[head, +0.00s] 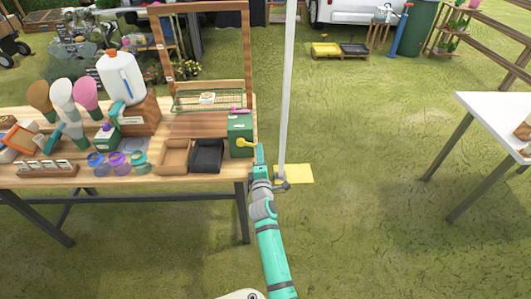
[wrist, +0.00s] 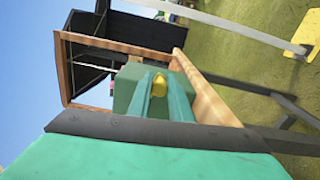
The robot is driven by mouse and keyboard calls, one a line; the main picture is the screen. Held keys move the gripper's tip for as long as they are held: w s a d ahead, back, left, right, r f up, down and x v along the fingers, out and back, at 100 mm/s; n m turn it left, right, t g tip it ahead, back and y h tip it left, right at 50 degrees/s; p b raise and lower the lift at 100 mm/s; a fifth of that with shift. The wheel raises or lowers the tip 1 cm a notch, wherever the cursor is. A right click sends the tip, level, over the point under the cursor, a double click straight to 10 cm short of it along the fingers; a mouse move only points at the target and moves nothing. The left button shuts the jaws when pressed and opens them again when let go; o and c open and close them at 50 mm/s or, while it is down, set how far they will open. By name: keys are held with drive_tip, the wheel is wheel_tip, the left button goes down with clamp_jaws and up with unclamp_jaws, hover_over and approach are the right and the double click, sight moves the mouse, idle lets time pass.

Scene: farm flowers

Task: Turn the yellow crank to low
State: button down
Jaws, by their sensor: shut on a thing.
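A green box (head: 240,124) stands at the right end of the wooden table. A yellow crank (head: 245,142) sticks out of its front side. In the wrist view the crank (wrist: 159,82) shows as a small yellow knob between the two teal fingers, with the green box (wrist: 124,86) behind it. My gripper (wrist: 162,92) is shut on the crank. In the head view my gripper (head: 257,154) reaches up to the crank from the table's right edge. The setting marks on the box are not readable.
The wooden table (head: 215,174) also holds a brown tray (head: 174,157), a black tray (head: 207,156), several jars and a large white jug (head: 121,76). A white pole (head: 286,90) on a yellow base (head: 298,174) stands close right of my arm.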

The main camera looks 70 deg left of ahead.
drive_tip(key=shift+w+r, duration=0.15)
drive_tip(key=shift+r, duration=0.3)
drive_tip(key=c, duration=1.6)
unclamp_jaws()
drive_tip(key=shift+w, duration=0.15)
drive_tip(key=shift+w+d+f, duration=0.1)
drive_tip(key=shift+w+f, duration=0.05)
drive_tip(key=shift+s+f+v, duration=0.1)
drive_tip(key=shift+s+v, duration=0.05)
drive_tip(key=shift+v, duration=1.65)
drive_tip(key=shift+s+f+v, duration=0.1)
drive_tip(key=shift+v, duration=1.7)
drive_tip(key=shift+s+f+v, duration=0.1)
drive_tip(key=shift+s+v, duration=0.05)
drive_tip(key=shift+v, duration=1.65)
